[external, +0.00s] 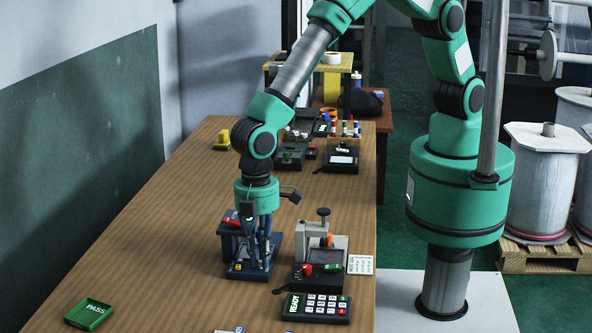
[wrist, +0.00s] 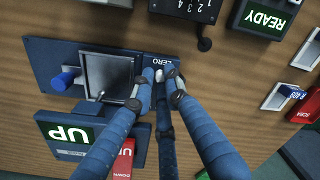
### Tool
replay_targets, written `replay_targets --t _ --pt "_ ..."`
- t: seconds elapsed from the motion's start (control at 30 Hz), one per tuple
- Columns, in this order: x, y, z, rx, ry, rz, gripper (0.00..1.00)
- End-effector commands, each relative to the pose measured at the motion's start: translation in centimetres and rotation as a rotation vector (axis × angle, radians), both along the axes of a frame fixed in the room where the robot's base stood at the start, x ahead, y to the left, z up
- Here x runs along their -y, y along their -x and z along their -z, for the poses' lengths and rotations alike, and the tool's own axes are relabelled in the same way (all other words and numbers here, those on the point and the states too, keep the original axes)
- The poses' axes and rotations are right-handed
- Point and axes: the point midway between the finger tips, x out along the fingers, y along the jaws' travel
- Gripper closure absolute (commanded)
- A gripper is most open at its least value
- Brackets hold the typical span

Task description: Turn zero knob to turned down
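The zero knob (wrist: 159,76) shows only as a small pale piece beside the ZERO label, on a dark blue device (wrist: 45,57) in the wrist view. My gripper (wrist: 161,90) has its blue fingers around the knob, with the tips close to it. The fingers hide most of the knob, so its angle is unclear, and I cannot tell whether they touch it. In the external view my gripper (external: 255,266) points down at the front of the blue device (external: 231,268), and the knob is hidden there.
On the device are a grey window (wrist: 107,76), a blue side knob (wrist: 62,80), a green UP sign (wrist: 70,133) and a red part (wrist: 123,160). A READY keypad (external: 317,307) and a grey press (external: 318,240) stand to the right. A green PASS tray (external: 89,313) lies front left.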

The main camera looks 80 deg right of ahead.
Motion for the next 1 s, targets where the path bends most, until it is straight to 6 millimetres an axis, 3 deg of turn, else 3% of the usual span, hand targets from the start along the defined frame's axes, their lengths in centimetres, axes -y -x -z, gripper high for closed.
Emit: replay_targets --t 0.37,0.8,1.0 --pt "0.02 0.02 -0.06 -0.001 0.001 -0.034 1.00" --pt "0.02 0.02 -0.08 -0.002 0.001 -0.344 1.00" --pt "0.02 0.01 0.03 -0.002 0.001 -0.389 1.00"
